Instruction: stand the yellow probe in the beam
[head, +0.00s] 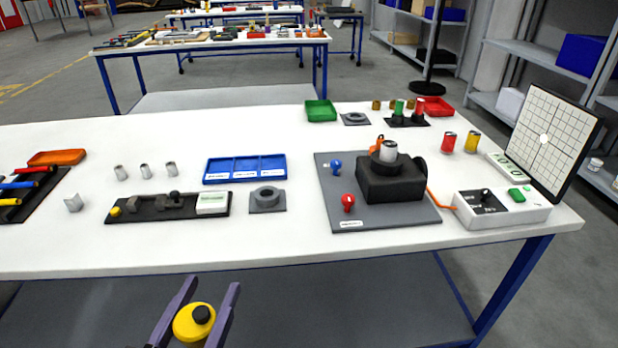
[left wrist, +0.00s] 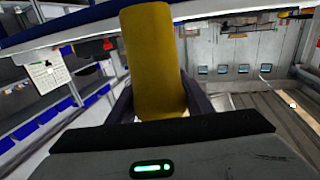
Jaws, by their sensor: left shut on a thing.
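My left gripper (head: 205,300) is shut on a yellow cylinder with a black knob on its end (head: 193,322), which I take for the yellow probe. It holds the cylinder in front of the table's near edge, apart from the table. In the left wrist view the yellow cylinder (left wrist: 153,60) stands out between the dark fingers. No beam shows as such; a black block (head: 390,182) carrying a grey cylinder (head: 388,150) stands on a grey plate (head: 345,222), beside a white control box (head: 500,210) and a grid screen (head: 558,130). My right gripper is out of view.
On the white table (head: 280,255) are a blue tray (head: 245,168), a black strip fixture (head: 150,207), a grey ring block (head: 267,200), a red can (head: 448,142) and another yellow can (head: 472,142). The near strip of tabletop is clear.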

